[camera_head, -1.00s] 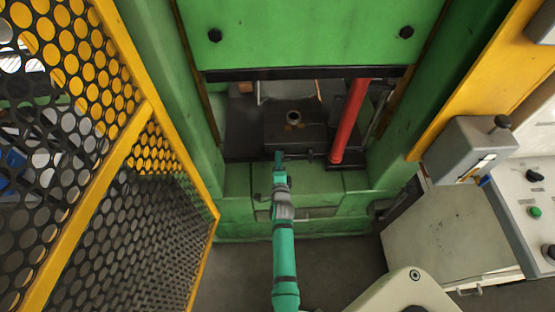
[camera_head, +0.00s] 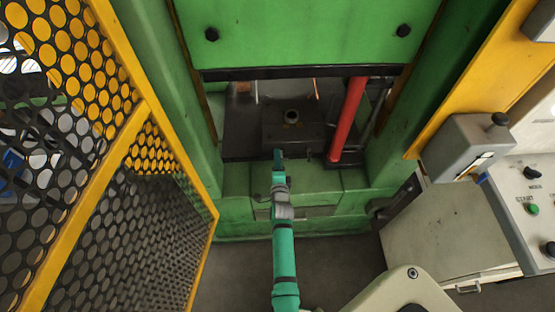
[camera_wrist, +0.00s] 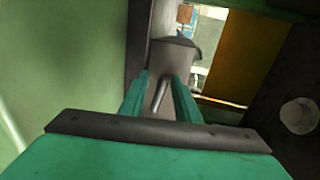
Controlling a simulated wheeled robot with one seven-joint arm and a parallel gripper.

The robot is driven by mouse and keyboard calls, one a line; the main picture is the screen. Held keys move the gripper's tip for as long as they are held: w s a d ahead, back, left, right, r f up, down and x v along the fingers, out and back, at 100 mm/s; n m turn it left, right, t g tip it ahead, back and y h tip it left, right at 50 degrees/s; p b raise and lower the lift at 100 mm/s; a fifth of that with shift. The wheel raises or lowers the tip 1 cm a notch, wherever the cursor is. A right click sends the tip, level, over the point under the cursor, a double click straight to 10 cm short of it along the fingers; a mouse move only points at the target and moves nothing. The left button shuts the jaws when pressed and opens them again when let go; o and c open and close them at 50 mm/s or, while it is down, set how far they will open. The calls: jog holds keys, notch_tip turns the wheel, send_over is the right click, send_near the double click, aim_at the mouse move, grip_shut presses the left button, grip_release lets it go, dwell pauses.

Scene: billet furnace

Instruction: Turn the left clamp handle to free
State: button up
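My gripper (camera_head: 278,155) is at the front edge of the dark press bed (camera_head: 240,140), left of the red post. In the wrist view my gripper (camera_wrist: 160,82) shows two teal fingers standing apart. A short, slanted silver rod that looks like the clamp handle (camera_wrist: 160,93) shows between the fingers, with a gap visible beside it. It hangs below a grey metal block (camera_wrist: 173,54). I cannot tell whether a finger touches it. In the head view my gripper hides the handle.
A red post (camera_head: 348,118) stands right of my gripper. Green press walls (camera_head: 180,100) flank the opening, and a green plate (camera_head: 300,35) hangs above. A yellow mesh guard (camera_head: 150,190) is on the left. A control panel (camera_head: 530,200) is on the right.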

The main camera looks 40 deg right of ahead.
jog(key=v, duration=1)
jog(key=shift+s, duration=0.3)
jog(key=shift+o, duration=0.3)
